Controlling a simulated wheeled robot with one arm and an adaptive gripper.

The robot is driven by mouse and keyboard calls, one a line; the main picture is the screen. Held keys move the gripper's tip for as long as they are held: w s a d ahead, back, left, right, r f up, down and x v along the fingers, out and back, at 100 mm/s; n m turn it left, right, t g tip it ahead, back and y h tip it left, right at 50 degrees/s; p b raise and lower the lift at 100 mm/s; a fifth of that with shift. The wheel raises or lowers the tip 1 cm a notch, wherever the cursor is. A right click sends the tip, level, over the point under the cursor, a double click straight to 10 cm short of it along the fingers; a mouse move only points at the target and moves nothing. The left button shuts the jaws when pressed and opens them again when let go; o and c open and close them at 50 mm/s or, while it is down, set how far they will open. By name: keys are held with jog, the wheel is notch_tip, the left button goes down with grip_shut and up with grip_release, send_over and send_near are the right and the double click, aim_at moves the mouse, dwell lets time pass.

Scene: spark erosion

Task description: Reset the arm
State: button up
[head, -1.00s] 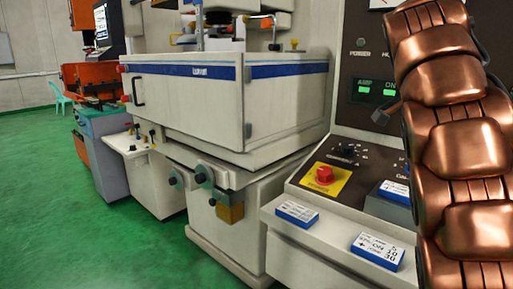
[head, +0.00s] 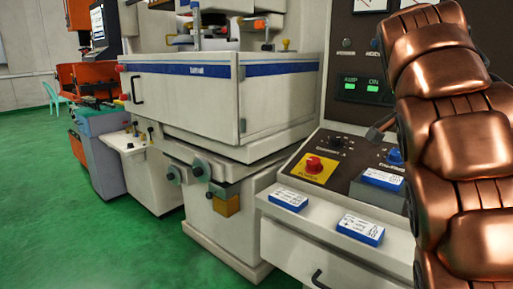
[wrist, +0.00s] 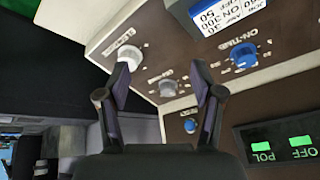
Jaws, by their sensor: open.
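In the wrist view my gripper (wrist: 160,85) is open and empty, its two dark fingers apart. Whether the fingers touch the panel I cannot tell. In the head view my copper-coloured arm (head: 470,150) fills the right side and hides part of the panel.
The sloped panel has a red button (head: 314,164) on a yellow plate and a blue knob (head: 395,156). Blue-and-white blocks (head: 288,199) (head: 361,229) lie on the ledge, another (head: 381,179) on the panel. A large white machine (head: 185,100) stands left. Green floor (head: 70,200) is free at far left.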

jog(key=s+a+f+n+g+y, duration=0.2)
jog(key=s+a+f+n, duration=0.35)
jog(key=s+f, duration=0.5)
jog(key=s+a+f+n+g+y, duration=0.1)
jog(key=s+a+f+n, duration=0.45)
jog(key=s+f, duration=0.55)
jog(key=s+a+f+n+g+y, duration=0.2)
jog(key=s+a+f+n, duration=0.35)
jog(key=s+f, duration=0.55)
jog(key=s+p+v, duration=0.1)
jog(key=p+v, duration=0.6)
jog(key=v, duration=0.1)
jog(key=s+p+v, duration=0.2)
jog(key=p+v, duration=0.4)
jog(key=v, duration=0.2)
jog(key=shift+s+r+m+t+p, duration=0.2)
jog(key=shift+r+m+t+p, duration=0.15)
jog(key=shift+t, duration=0.05)
jog(key=shift+a, duration=0.1)
jog(key=shift+c, duration=0.2)
